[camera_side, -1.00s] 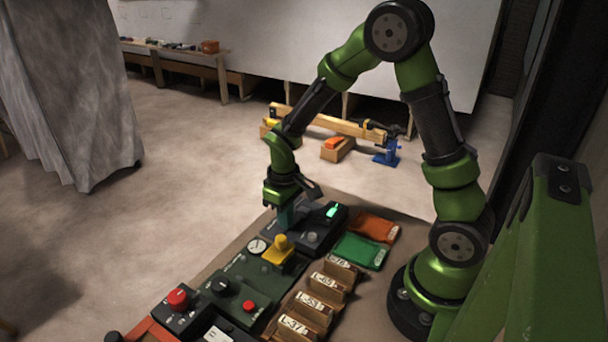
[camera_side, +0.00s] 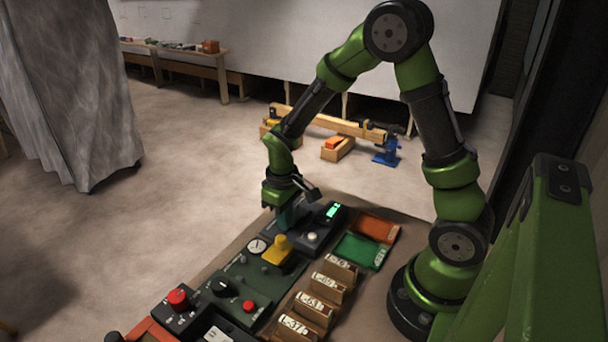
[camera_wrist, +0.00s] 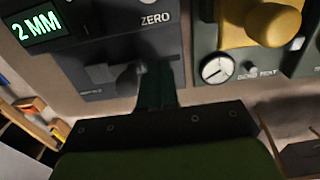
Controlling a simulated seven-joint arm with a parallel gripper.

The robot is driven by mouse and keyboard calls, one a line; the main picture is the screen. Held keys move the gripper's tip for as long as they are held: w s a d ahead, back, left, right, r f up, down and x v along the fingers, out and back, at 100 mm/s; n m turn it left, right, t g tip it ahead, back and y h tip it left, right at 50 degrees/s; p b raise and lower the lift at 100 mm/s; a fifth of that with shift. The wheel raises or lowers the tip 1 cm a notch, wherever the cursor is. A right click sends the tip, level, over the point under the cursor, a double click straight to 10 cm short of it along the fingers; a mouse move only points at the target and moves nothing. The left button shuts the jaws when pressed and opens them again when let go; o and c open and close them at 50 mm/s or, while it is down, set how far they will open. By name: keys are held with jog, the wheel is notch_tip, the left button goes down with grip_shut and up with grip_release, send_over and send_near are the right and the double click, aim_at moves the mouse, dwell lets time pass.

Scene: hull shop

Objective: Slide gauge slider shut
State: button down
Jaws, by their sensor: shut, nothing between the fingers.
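The gauge is a dark box with a lit green display (camera_side: 333,211), at the far end of the row of panels in the side view. In the wrist view the display (camera_wrist: 35,30) reads 2 MM, and the word ZERO is printed on the gauge face (camera_wrist: 95,50). A dark slider knob (camera_wrist: 128,78) stands on the gauge near its lower edge. My gripper (camera_wrist: 156,85) is shut and empty, with its fingers low over the gauge just right of the knob; I cannot tell whether they touch. In the side view my gripper (camera_side: 287,218) partly hides the gauge.
A yellow knob (camera_side: 281,248) and a round dial (camera_side: 257,246) sit on the neighbouring panel, close to my gripper. Green (camera_side: 360,250) and orange (camera_side: 377,229) trays and several numbered wooden blocks (camera_side: 325,285) lie along the right side. Open floor lies left of the bench.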

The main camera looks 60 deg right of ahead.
notch_tip(320, 180, up, 6)
dwell(0.8)
jog(key=shift+a, duration=0.1)
jog(key=s+a+r+m+t+y, duration=0.1)
jog(key=s+a+r+m+t, duration=0.1)
jog(key=s+r, duration=0.4)
jog(key=s+a+r+m+t+y, duration=0.1)
jog(key=s+r+t, duration=0.4)
jog(key=r, duration=0.5)
jog(key=shift+s+a+m, duration=0.5)
jog(key=shift+a, duration=0.6)
